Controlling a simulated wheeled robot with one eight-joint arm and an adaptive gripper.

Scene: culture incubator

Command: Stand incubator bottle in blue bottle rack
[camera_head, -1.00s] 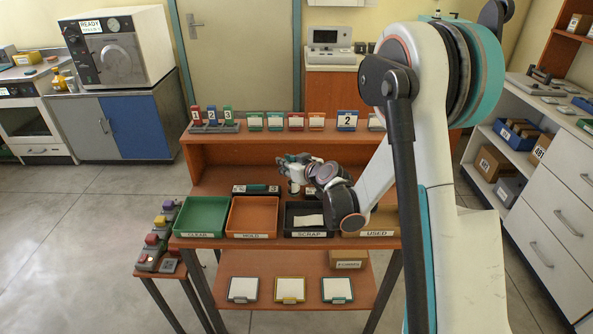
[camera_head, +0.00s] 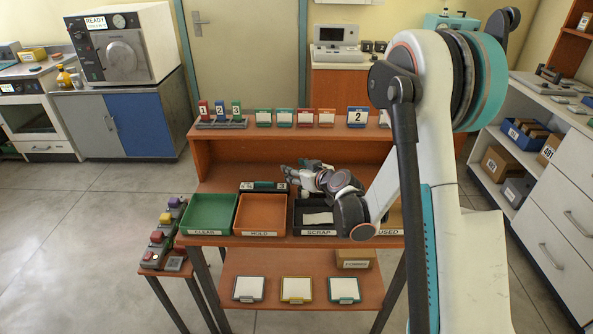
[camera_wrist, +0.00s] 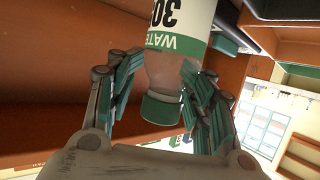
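A bottle (camera_wrist: 168,72) with a green cap and a white and green label reading "WATER" shows in the wrist view. Its cap points toward my palm and its label appears upside down. My gripper (camera_wrist: 165,66) has a finger on each side of the bottle's neck and shoulder, and the fingertips appear to press on it. In the head view my gripper (camera_head: 298,174) is above the back edge of the trays, and the bottle cannot be made out there. I cannot make out a blue bottle rack for certain in either view.
A green tray (camera_head: 188,214), an orange tray (camera_head: 238,214) and a black scrap tray (camera_head: 297,218) line the bench front. A dark holder (camera_head: 263,187) lies behind them. Numbered cards, including a blue one (camera_head: 357,117), stand on the upper shelf. The floor at left is clear.

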